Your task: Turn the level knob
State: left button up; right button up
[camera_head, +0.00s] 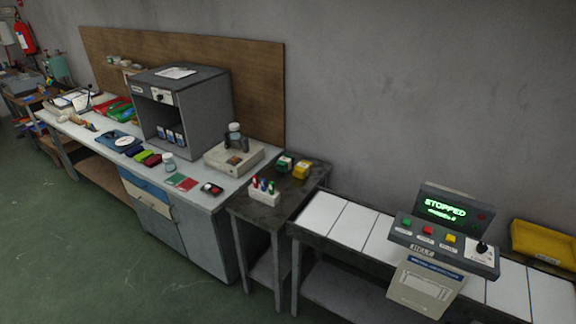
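Two black knobs are in view, and I cannot read which is the level knob. One knob (482,247) sits on a white plate at the right end of the belt control panel (430,244). The other knob (160,98) is small and sits on a white plate on the upper front of the grey cabinet (190,105). The marks around both knobs are too small to read. Neither of my grippers is in view, and nothing touches either knob.
The control panel has green, red and yellow buttons and a display (446,211) reading STOPPED. It stands over a belt (335,218) of white slats. A yellow tray (543,242) lies behind. A cluttered workbench (215,197) runs left. The green floor (80,240) is clear.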

aim_at(481, 247)
jog(key=z, duration=1.25)
